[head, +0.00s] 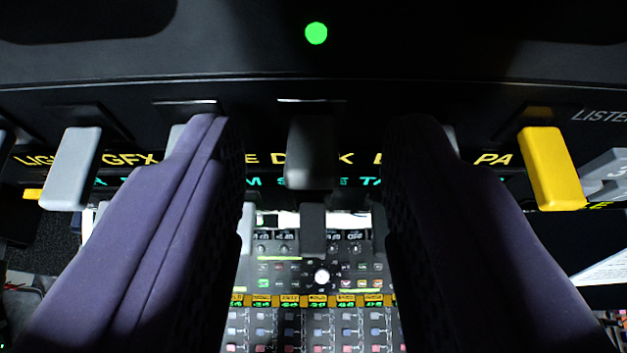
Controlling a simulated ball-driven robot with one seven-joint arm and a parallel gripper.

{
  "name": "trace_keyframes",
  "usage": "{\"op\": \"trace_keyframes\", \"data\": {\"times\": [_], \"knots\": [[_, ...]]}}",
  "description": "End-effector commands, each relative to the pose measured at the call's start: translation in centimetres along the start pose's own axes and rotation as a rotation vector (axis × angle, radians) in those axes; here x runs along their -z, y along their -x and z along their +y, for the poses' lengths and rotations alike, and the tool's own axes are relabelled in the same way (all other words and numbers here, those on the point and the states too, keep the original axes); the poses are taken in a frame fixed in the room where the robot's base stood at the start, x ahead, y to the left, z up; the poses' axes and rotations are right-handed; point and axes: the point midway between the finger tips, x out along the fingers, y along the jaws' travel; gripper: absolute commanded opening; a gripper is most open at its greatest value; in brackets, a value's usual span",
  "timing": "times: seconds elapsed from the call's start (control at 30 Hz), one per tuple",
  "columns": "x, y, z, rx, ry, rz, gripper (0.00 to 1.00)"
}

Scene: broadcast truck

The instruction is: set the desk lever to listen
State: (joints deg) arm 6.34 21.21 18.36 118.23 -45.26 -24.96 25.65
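The desk lever (312,155) is a dark grey block at the middle of the view. It covers the middle letters of a yellow label that reads "D…K". My gripper (313,135) has two thick purple-and-black fingers, one on each side of this lever. A dark gap shows between the lever and each finger, so the gripper is open and empty. The word LISTEN (600,116) is printed in grey at the upper right of the panel. The fingers hide parts of the neighbouring labels and levers.
A light grey lever (71,168) stands at left by GFX, and a yellow lever (552,168) at right by PA. Other grey levers are partly hidden behind the fingers. A green lamp (316,33) glows above. A mixing console (310,325) lies below.

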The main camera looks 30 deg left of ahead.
Motion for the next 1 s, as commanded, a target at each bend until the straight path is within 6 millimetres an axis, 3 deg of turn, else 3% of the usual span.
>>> {"op": "trace_keyframes", "data": {"times": [0.27,0.7,1.0], "knots": [[0.0,0.2,0.0,0.0,0.0,0.001,0.41],[0.1,7.0,0.1,-0.002,0.001,0.001,0.41],[0.0,7.8,0.0,0.0,0.0,0.0,0.41]]}}
